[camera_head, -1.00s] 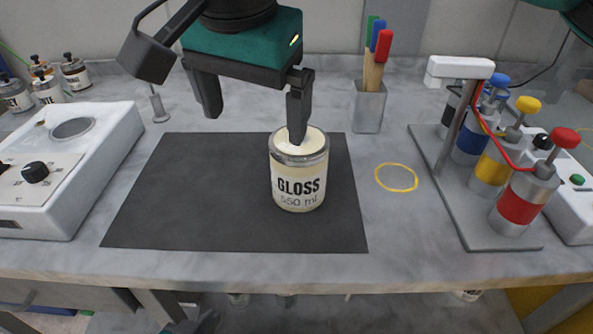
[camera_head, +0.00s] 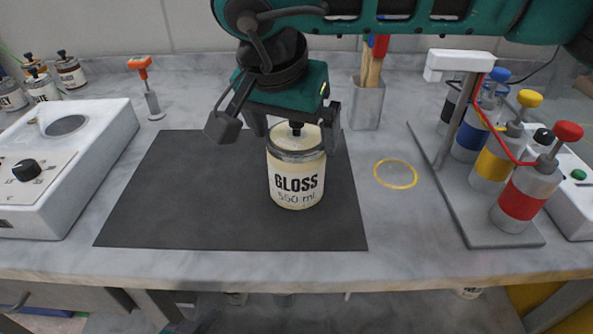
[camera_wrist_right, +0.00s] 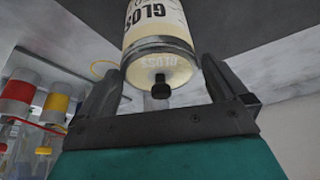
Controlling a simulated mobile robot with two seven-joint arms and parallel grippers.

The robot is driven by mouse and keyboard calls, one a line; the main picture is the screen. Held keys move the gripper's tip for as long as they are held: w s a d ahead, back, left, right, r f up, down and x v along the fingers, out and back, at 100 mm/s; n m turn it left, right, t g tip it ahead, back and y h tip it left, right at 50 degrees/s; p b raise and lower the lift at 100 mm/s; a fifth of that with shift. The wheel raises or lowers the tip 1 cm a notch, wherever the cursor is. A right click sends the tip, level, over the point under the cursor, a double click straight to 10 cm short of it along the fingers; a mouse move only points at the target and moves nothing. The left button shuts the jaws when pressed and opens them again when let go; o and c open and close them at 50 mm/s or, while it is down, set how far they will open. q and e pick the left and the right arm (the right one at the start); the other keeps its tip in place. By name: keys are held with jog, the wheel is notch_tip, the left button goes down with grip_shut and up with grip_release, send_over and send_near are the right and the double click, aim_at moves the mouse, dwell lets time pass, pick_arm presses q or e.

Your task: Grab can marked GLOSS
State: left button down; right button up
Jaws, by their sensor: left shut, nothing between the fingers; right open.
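The cream can marked GLOSS (camera_head: 296,183) stands upright on the dark mat (camera_head: 150,215), its label facing me. A black knob sits on its lid. My right gripper (camera_head: 295,138) reaches in from above and behind, open, with one finger at each side of the can's top. In the right wrist view the can (camera_wrist_right: 158,45) lies between and beyond the open fingers (camera_wrist_right: 160,75), lid toward the palm. A gap shows at both sides there, so I see no grip. My left gripper is not in view.
A white device with a dial (camera_head: 62,160) stands left. A rack of colored canisters (camera_head: 525,198) stands right. A metal holder with brushes (camera_head: 367,103) is behind the can. A yellow ring (camera_head: 395,174) marks bare bench right of the mat.

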jog(key=x, duration=0.3)
jog(key=shift+r, duration=0.1)
jog(key=c, duration=1.5)
jog(key=shift+r, duration=0.1)
jog(key=shift+c, duration=0.6)
